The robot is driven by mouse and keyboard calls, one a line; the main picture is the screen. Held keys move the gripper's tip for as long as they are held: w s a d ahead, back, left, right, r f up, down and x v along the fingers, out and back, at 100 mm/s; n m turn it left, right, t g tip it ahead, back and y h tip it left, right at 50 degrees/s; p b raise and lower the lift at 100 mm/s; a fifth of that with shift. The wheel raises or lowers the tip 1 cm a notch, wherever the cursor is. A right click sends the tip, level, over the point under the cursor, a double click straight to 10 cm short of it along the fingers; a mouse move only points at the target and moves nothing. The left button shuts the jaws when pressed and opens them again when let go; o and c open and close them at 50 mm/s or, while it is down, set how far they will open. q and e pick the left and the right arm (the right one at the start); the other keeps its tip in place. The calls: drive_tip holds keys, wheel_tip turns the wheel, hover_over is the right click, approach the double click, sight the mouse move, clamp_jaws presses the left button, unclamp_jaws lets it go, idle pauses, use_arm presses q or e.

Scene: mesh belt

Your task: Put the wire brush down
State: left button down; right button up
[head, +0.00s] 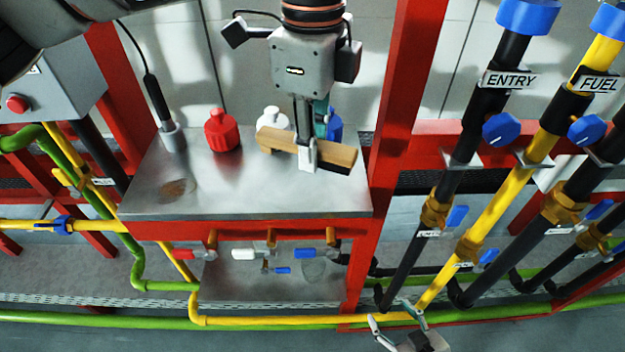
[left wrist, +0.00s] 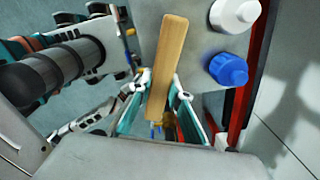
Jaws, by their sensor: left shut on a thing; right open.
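The wire brush (head: 336,155) has a long wooden body with a dark underside. I cannot tell whether the brush touches the bench. In the left wrist view the brush's wooden back (left wrist: 171,55) stands lengthwise between the two fingers (left wrist: 160,95); its bristles are hidden. My right gripper (head: 398,322) is open and empty, low at the bottom of the head view, in front of the pipes and away from the bench.
A red bottle (head: 222,131), a white bottle (head: 272,119) and a blue bottle (head: 335,124) stand along the bench's back. A black rod in a holder (head: 172,137) is at back left. A brown stain (head: 178,189) marks the front left. The front middle is clear. A red post (head: 404,95) rises at right.

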sight(313, 195)
use_arm(q)
drive_tip(key=shift+f, duration=3.8)
drive_tip(key=shift+f, duration=0.15)
drive_tip(key=c, duration=1.9)
unclamp_jaws()
wheel_tip(313, 195, up, 12)
drive_tip(key=shift+r, duration=0.2)
